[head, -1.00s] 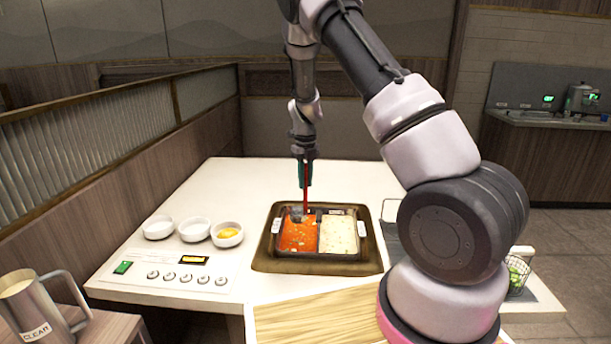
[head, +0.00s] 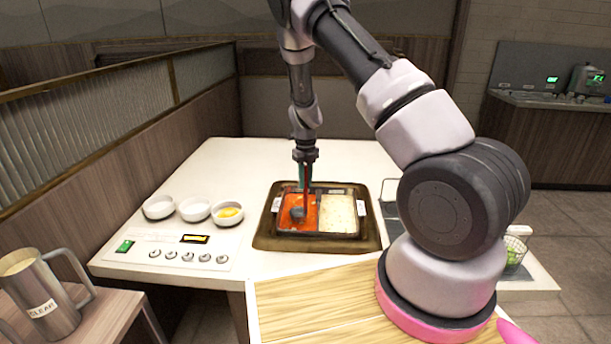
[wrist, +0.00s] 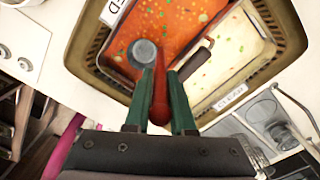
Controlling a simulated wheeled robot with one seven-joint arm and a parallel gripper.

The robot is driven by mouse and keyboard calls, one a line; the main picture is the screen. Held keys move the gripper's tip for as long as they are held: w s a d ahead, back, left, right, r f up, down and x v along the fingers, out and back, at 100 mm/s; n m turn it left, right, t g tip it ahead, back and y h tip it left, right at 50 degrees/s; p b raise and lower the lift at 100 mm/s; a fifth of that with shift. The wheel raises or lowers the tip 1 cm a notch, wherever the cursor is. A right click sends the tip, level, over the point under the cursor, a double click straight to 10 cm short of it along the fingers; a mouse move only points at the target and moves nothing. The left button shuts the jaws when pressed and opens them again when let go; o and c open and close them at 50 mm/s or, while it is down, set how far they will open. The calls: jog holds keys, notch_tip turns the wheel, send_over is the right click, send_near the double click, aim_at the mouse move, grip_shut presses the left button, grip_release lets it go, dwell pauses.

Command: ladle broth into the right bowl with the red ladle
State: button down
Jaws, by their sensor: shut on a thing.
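My gripper (head: 304,174) is shut on the red handle of the red ladle (wrist: 160,95), above the divided pot (head: 361,190). The ladle's grey bowl (head: 297,212) is in the orange-red broth (head: 285,214) of the pot's left compartment; it also shows in the wrist view (wrist: 142,53). I cannot tell how full it is. The right compartment holds pale broth (head: 338,213). Three small white bowls stand left of the pot: a left one (head: 158,208), a middle one (head: 195,211) and a right one (head: 227,221) with something yellow in it. The gripper is away from the bowls.
A second, dark-handled utensil (wrist: 197,59) rests at the pot's divider. A control panel with knobs (head: 188,256) lies in front of the bowls. A metal pitcher marked CLEAR (head: 40,295) stands at the lower left. A wooden board (head: 310,300) is in front. A slatted partition (head: 90,130) borders the left.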

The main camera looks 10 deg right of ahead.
jog(key=shift+f, duration=3.9)
jog(key=shift+r, duration=0.1)
jog(key=shift+r, duration=6)
jog(key=shift+r, duration=0.3)
jog(key=r, duration=0.3)
jog(key=shift+a+r, duration=0.2)
jog(key=shift+a, duration=0.15)
jog(key=w+a, duration=0.3)
jog(key=a, duration=0.8)
jog(key=w+a, duration=0.3)
jog(key=a, duration=0.9)
jog(key=shift+a, duration=0.3)
jog(key=shift+s+f, duration=0.1)
